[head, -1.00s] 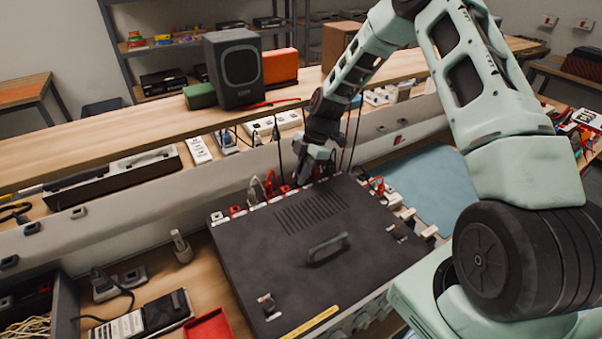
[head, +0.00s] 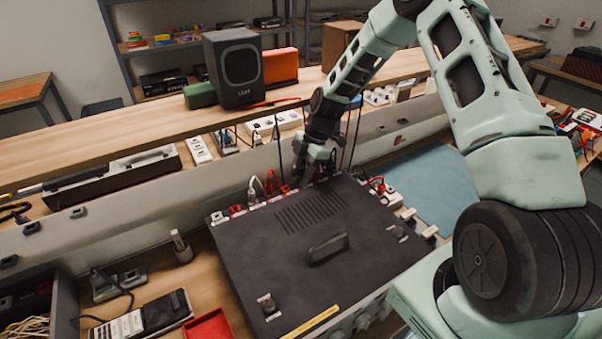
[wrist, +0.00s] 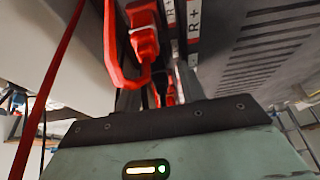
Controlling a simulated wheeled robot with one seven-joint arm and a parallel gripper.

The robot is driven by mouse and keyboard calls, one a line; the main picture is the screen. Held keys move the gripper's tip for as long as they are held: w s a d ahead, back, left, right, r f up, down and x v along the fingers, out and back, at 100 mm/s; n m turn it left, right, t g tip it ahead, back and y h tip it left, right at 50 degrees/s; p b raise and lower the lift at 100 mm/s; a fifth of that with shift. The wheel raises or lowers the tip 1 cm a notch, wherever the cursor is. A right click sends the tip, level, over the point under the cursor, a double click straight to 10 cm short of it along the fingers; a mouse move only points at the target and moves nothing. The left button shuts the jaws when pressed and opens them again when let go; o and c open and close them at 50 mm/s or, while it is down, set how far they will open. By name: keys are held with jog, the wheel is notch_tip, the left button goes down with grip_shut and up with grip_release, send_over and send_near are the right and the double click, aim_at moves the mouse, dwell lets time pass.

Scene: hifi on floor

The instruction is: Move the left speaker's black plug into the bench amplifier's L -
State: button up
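The bench amplifier (head: 300,250) is a wide dark box with a top handle and vents. Plugs and sockets line its far edge. My gripper (head: 312,172) points down at that edge in the head view. In the wrist view my gripper's two fingers (wrist: 158,92) stand apart, with a dark strip and red parts visible between or behind them. A red plug (wrist: 145,40) is just beyond the fingers, beside labels reading R + (wrist: 194,14). I cannot make out the left speaker's black plug or the L - socket. A dark speaker (head: 238,68) stands on the shelf behind.
A red cable (wrist: 50,85) runs along the left of the wrist view. Red plugs (head: 271,184) and a white plug (head: 253,191) stand left of my gripper. Thin cables hang around my arm. A blue mat (head: 425,185) lies clear at right.

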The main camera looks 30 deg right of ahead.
jog(key=a+v, duration=0.1)
jog(key=v, duration=2.1)
jog(key=shift+a+r, duration=0.25)
jog(key=shift+r, duration=0.1)
